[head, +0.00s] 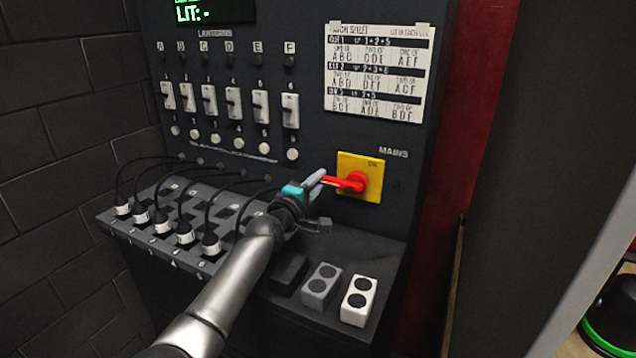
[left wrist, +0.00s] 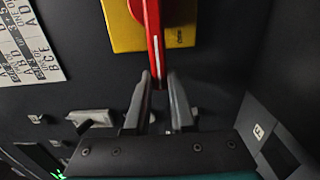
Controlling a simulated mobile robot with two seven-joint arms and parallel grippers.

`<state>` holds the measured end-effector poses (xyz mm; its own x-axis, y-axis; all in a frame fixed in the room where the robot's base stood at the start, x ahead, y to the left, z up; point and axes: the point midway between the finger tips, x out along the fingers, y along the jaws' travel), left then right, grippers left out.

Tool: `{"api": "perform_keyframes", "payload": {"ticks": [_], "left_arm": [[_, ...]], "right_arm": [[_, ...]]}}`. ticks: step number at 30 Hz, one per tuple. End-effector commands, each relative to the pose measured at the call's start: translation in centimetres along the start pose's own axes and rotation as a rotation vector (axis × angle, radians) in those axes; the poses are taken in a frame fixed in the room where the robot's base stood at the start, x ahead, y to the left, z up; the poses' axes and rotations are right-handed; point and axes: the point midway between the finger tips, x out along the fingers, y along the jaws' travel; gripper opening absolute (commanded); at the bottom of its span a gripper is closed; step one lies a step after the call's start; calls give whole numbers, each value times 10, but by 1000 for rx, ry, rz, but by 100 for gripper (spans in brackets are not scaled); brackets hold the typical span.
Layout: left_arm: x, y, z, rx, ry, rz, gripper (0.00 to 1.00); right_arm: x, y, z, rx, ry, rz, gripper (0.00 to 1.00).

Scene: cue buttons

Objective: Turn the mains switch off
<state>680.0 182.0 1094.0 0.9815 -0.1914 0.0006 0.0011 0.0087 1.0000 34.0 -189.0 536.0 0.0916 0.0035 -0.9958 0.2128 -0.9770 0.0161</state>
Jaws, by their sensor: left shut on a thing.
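The mains switch is a red handle (head: 352,182) on a yellow plate (head: 373,166) at the right of the dark panel. The handle points left, level, in the head view, and "ON" is printed at the plate's top. My left gripper (head: 326,182) reaches the handle's left end. In the left wrist view the tip of the red handle (left wrist: 154,45) lies between the two fingers of my left gripper (left wrist: 160,80), which is shut on it. The yellow plate (left wrist: 124,32) shows behind. My right gripper is not in view.
Several white switches (head: 233,103) and a paper chart (head: 378,72) are on the panel. A ledge below bears plugs with black cables (head: 186,231) and socket blocks (head: 358,300). A display (head: 213,11) reads "LIT: -". A brick wall (head: 62,150) stands at left.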

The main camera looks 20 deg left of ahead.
Motion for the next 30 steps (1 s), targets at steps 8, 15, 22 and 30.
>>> {"api": "perform_keyframes", "payload": {"ticks": [8,15,22,30], "left_arm": [[0,-1,0,-11,0,-1,0],[0,-1,0,-10,0,-2,39],[0,-1,0,-7,0,-1,52],[-5,-1,0,-7,0,-1,52]], "right_arm": [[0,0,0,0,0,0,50],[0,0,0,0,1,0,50],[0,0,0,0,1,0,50],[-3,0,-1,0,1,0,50]]}}
